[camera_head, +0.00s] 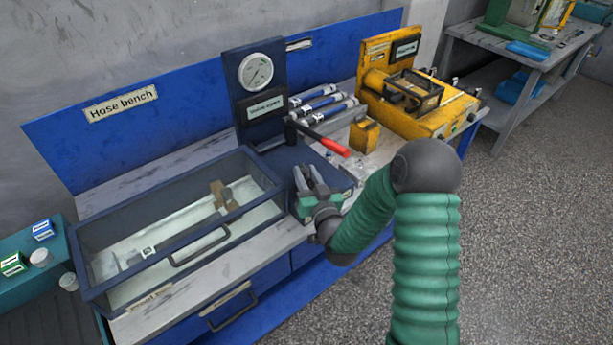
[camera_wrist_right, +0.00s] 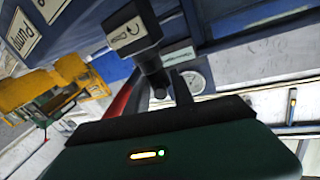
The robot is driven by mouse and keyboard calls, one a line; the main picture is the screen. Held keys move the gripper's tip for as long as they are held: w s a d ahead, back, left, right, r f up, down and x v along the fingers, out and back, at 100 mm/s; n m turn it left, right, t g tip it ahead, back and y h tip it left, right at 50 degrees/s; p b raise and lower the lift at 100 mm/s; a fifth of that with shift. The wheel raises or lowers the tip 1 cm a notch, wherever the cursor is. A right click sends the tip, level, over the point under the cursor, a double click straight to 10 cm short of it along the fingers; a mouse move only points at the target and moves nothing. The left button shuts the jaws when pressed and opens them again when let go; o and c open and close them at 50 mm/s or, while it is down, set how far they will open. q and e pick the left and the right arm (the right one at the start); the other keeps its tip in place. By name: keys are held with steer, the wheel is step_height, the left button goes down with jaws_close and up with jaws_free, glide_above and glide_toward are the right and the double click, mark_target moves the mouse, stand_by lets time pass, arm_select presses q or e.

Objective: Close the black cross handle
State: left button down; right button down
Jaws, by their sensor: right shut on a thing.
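In the head view, my right gripper (camera_head: 311,178) reaches over the dark blue box at the front of the bench, below the gauge panel. Its fingers point up and away, close together. In the wrist view, my right gripper (camera_wrist_right: 168,82) is shut on a dark part, which I take to be the black cross handle (camera_wrist_right: 133,27). A black block with a pale curved-arrow mark shows there just beyond the fingers. The handle's full cross shape and its exact turn are hidden by the gripper. My left gripper is not in view.
A red-handled lever (camera_head: 326,139) sticks out just behind the gripper. The gauge panel (camera_head: 260,85) stands behind it. A glass-topped case (camera_head: 175,225) lies to the left. A yellow machine (camera_head: 415,100) stands at the back right. Blue-ended cylinders (camera_head: 322,104) lie between.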

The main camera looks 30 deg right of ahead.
steer(key=m+g+h, duration=0.1)
steer(key=h, duration=0.1)
steer(key=m+g+h+b, duration=0.1)
steer(key=m+h, duration=0.1)
steer(key=m+g+h, duration=0.1)
steer(key=h, duration=0.1)
steer(key=shift+w+a+f+m, duration=0.1)
steer(key=shift+w+a+m, duration=0.05)
steer(key=shift+a+m, duration=0.2)
steer(key=shift+w+m+g+h+b, duration=0.15)
steer(key=shift+m+g+h+b, duration=0.3)
steer(key=shift+m+g+h, duration=2.4)
steer(key=shift+n+g, duration=0.3)
steer(key=shift+g, duration=0.15)
steer(key=c, duration=1.2)
jaws_free()
steer(key=shift+a, duration=0.1)
steer(key=v, duration=1.6)
steer(key=shift+s+a, duration=0.25)
steer(key=shift+a, duration=0.1)
